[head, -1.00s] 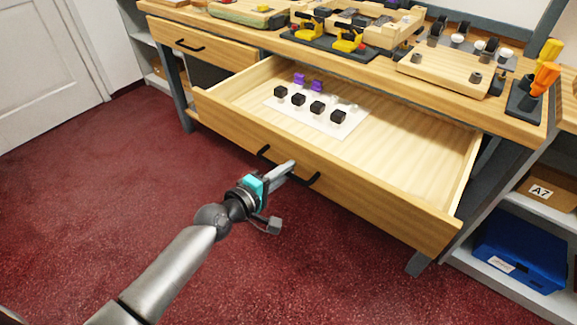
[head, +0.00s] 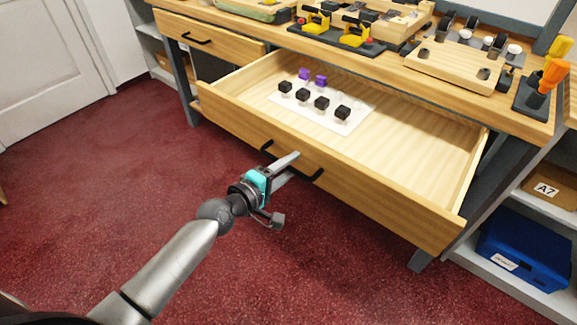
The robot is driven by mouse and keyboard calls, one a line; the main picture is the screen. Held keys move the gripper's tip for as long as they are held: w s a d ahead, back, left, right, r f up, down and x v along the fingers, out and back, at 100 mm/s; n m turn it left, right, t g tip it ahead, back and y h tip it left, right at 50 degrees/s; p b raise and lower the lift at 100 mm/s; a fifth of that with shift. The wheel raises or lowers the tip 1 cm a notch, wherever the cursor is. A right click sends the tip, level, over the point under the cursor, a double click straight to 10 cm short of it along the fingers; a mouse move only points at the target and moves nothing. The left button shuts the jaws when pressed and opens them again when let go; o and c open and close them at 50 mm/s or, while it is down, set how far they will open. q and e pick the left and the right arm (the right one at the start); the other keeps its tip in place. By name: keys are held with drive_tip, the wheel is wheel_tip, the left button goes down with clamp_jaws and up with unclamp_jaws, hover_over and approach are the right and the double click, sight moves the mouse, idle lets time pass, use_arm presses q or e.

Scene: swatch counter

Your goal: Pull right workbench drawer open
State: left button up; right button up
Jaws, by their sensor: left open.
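The right workbench drawer (head: 350,186) stands pulled well out, its wooden interior showing. Its black bar handle (head: 316,175) is on the front panel, with the middle part hidden behind my gripper. My left gripper (head: 285,187) is open at the handle. One grey finger crosses the bar in the picture, and the other finger is lower, in front of the panel. I cannot tell whether the fingers touch the bar. My right gripper is not in view.
In the drawer, several black knobs (head: 322,103) and two purple pieces (head: 320,81) lie on or by a white sheet (head: 346,126). A left drawer (head: 212,38) is shut. A shelf with a blue bin (head: 525,250) stands at right. Red carpet is clear in front.

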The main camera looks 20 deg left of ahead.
use_arm(q)
drive_tip(key=shift+s+a, duration=0.1)
drive_tip(key=shift+s, duration=0.15)
drive_tip(key=p+v, duration=0.1)
drive_tip(key=v, duration=1.3)
drive_tip(key=shift+s, duration=0.35)
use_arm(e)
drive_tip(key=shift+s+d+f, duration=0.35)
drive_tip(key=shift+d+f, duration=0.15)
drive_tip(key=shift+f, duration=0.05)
use_arm(q)
drive_tip(key=shift+a, duration=0.1)
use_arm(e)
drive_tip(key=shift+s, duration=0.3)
